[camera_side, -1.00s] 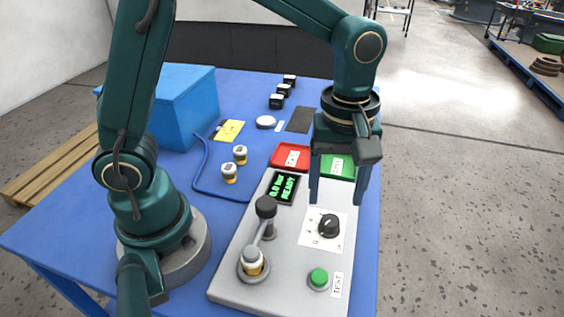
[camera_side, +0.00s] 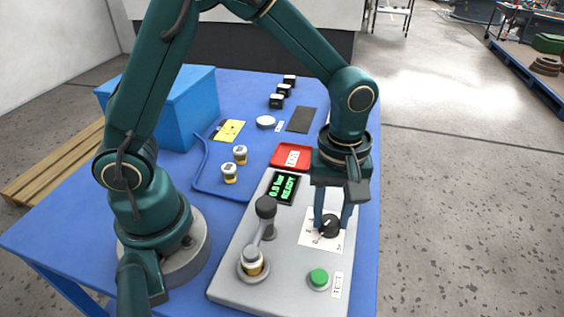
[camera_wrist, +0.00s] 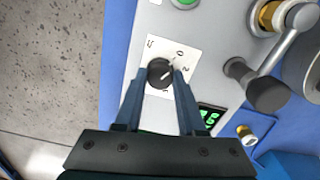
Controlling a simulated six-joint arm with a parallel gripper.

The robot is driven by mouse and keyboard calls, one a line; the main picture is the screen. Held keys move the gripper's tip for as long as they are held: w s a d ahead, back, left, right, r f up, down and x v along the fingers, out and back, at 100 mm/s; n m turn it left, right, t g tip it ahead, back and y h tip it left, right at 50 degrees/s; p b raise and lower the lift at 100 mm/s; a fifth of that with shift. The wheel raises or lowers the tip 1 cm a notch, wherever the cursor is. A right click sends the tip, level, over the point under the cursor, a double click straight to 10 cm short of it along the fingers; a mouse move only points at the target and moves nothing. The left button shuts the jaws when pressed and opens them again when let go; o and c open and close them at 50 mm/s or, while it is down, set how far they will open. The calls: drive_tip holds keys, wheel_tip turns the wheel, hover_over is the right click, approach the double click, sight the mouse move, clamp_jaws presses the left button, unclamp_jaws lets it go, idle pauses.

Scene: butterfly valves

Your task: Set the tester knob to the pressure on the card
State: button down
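The black tester knob (camera_side: 330,229) sits on a white dial plate (camera_side: 309,238) on the grey tester (camera_side: 233,284). In the wrist view, the knob (camera_wrist: 160,72) has a light pointer mark; some dial numbers show, one a 0, others hidden or too small. My gripper (camera_side: 333,218) points down at the knob, with a finger on each side. In the wrist view, my gripper's (camera_wrist: 160,78) fingertips appear closed against the knob's sides. The display (camera_side: 283,187) reads 0.0 bar, READY. A yellow card (camera_side: 229,130) lies behind; its writing is too small to read.
A valve with a black-topped lever (camera_side: 266,207) stands left of the knob. A green button (camera_side: 319,278) is in front. A red tray (camera_side: 285,153) lies behind the tester. Two small valves (camera_side: 240,153) and a blue box (camera_side: 183,107) are further left.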

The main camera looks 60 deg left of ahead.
drive_tip(key=shift+m, duration=0.4)
drive_tip(key=m, duration=0.4)
drive_tip(key=shift+m, duration=0.4)
drive_tip(key=m, duration=1.2)
drive_tip(key=shift+m, duration=0.3)
drive_tip(key=m, duration=0.5)
drive_tip(key=shift+m, duration=0.3)
drive_tip(key=c, duration=0.5)
unclamp_jaws()
